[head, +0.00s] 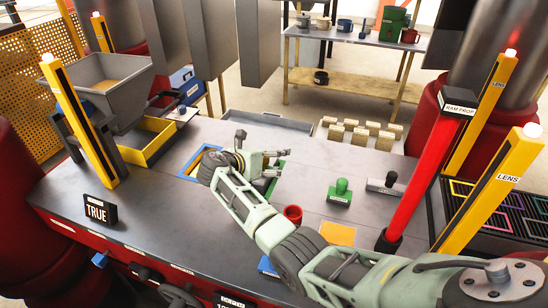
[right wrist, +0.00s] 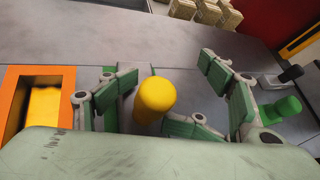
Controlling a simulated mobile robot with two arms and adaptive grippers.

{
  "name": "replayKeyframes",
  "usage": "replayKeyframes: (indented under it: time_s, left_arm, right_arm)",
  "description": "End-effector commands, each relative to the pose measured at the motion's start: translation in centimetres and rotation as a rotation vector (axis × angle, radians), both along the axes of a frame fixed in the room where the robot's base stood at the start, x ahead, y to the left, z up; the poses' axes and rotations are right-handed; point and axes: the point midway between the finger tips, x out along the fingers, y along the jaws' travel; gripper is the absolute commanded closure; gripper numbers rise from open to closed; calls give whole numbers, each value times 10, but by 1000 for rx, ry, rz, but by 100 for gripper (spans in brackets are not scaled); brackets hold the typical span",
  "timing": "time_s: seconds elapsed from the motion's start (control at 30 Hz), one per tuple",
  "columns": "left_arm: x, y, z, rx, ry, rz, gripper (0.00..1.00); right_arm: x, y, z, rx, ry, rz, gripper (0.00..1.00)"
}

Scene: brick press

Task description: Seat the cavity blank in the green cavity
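My right gripper (head: 272,160) is over the table's middle, its fingers spread. In the right wrist view its pads (right wrist: 180,100) stand apart with an upright yellow cylinder (right wrist: 155,98) between them, nearer the left finger. I see no firm grip on it. Whether this cylinder is the cavity blank I cannot tell. In the head view a green edge (head: 272,186), perhaps the green cavity, shows beside the fingers, mostly hidden by my gripper and arm. An orange-framed recess (right wrist: 62,88) with yellow inside lies left of the gripper. My left gripper is not in view.
A blue frame (head: 186,168) lies left of my right gripper. Several bricks (head: 362,134) stand behind the table.

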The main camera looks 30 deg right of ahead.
Motion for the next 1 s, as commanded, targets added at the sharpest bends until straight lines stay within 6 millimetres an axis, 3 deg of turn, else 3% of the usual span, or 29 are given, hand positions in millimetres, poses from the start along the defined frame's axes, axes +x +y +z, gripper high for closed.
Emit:
replayKeyframes:
  time_s: [0.03, 0.2, 0.4, 1.0]
  left_arm:
    - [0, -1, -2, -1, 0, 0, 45]
    - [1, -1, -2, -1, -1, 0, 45]
    - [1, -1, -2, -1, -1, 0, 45]
    - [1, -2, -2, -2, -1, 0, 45]
  right_arm:
    - [-5, 10, -5, 1, 10, 4, 37]
    - [-13, 33, 9, 0, 7, 5, 37]
    - [-20, 52, 21, -4, 4, 3, 37]
    - [-23, 56, 25, -6, 5, 1, 37]
